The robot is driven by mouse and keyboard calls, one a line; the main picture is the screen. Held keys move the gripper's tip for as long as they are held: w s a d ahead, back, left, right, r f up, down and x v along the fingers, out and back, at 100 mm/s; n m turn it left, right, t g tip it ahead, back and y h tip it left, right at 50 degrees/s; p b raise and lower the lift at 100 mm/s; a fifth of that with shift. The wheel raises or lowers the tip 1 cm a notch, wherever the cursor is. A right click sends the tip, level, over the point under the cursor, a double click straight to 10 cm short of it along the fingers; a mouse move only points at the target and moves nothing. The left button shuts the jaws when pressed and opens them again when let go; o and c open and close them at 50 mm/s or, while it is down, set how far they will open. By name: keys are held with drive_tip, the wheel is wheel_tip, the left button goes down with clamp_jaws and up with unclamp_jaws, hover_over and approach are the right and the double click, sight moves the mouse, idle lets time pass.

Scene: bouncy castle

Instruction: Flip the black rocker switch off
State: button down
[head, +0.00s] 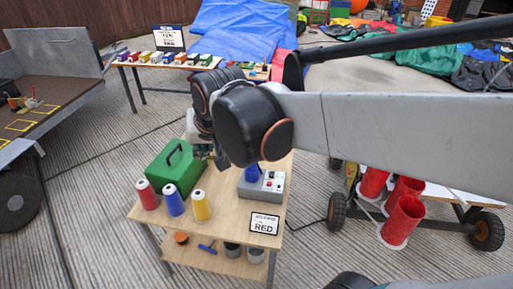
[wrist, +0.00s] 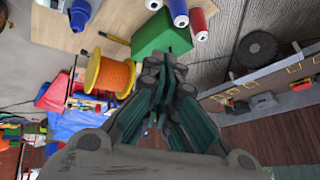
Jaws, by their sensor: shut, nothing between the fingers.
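A grey control box (head: 263,186) stands on the right part of the wooden table (head: 240,210), with small red and dark controls on top. The black rocker switch is too small to make out. A blue object stands at the box's back edge, partly behind my arm. In the wrist view a corner of the grey box (wrist: 50,4) shows at the top left, with the blue object (wrist: 80,14) beside it. My gripper (wrist: 163,75) is shut and empty. In the head view my arm mostly hides it, above the table left of the box, apart from the box.
A RED sign (head: 264,224) is at the front right. An orange-wound spool (wrist: 113,75) shows left of my fingers in the wrist view. Red cylinders (head: 402,221) stand on a cart at right.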

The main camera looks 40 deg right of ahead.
drive_tip(key=w+d+m+p, duration=0.2)
drive_tip(key=w+d+m, duration=0.3)
drive_tip(key=w, duration=0.4)
drive_tip(key=m+g+y+p, duration=0.1)
drive_tip(key=m+g+p, duration=0.5)
drive_tip(key=m, duration=1.2)
hover_over(272, 174)
drive_tip(key=d+b, duration=0.2)
drive_tip(key=d, duration=0.1)
wheel_tip(272, 174, down, 22)
drive_tip(key=g, duration=0.1)
drive_tip(key=shift+w+a+f+g, duration=0.15)
drive_tip(key=shift+w+f+g, duration=0.05)
drive_tip(key=shift+f+g, duration=0.1)
drive_tip(key=f+b, duration=0.1)
drive_tip(key=f, duration=0.3)
drive_tip(key=a+f+b, duration=0.1)
drive_tip(key=f+b, duration=0.1)
drive_tip(key=f, duration=0.3)
drive_tip(key=s+f+b, duration=0.1)
drive_tip(key=f, duration=0.3)
drive_tip(key=shift+s+a+f, duration=0.1)
drive_tip(key=shift+a+f, duration=0.15)
drive_tip(key=shift+f, duration=0.15)
